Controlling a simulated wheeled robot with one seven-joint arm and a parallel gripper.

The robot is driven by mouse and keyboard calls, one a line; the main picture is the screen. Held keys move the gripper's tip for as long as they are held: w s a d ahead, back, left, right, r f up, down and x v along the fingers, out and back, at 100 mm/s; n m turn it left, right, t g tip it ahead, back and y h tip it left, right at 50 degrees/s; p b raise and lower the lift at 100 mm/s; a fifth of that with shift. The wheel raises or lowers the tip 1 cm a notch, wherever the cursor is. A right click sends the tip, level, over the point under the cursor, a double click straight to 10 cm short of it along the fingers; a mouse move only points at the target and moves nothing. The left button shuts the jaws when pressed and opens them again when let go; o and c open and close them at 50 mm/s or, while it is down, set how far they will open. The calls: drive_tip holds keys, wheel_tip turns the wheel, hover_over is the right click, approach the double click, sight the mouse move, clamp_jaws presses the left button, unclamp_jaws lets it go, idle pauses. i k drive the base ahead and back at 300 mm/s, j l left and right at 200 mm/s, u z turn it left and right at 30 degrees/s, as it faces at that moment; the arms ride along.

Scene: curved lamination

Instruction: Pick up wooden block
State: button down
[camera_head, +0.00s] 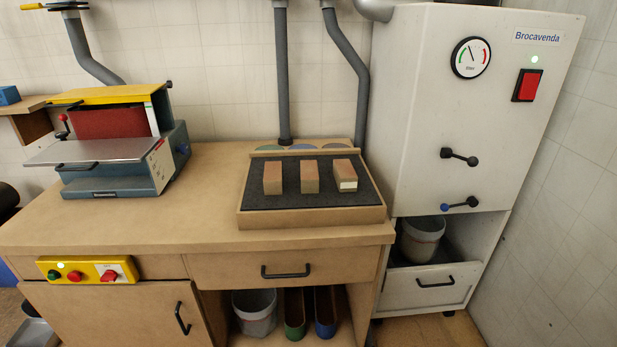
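Three wooden blocks stand in a row on a dark-lined wooden tray (310,218) on the workbench. The left block (273,179) and the middle block (310,177) are plain reddish-brown wood. The right block (345,175) is similar, with a pale label or patch low on its front face. The blocks stand apart from one another with dark lining between them. My gripper is not in view.
A belt sander (120,145) sits on the left of the workbench (205,215). A tall white cabinet (430,110) with a gauge stands close to the tray's right. Grey pipes (283,80) rise behind the tray. Bench top between sander and tray is clear.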

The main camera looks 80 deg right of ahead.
sight(345, 176)
drive_tip(key=z, duration=2.5)
drive_tip(key=i+l+u, duration=0.1)
drive_tip(key=i+l, duration=0.35)
drive_tip(key=l, duration=0.3)
drive_tip(key=i+l+u, duration=0.15)
drive_tip(key=l, duration=0.25)
drive_tip(key=i+l, duration=0.3)
drive_tip(key=l+u, duration=0.05)
drive_tip(key=l, duration=0.05)
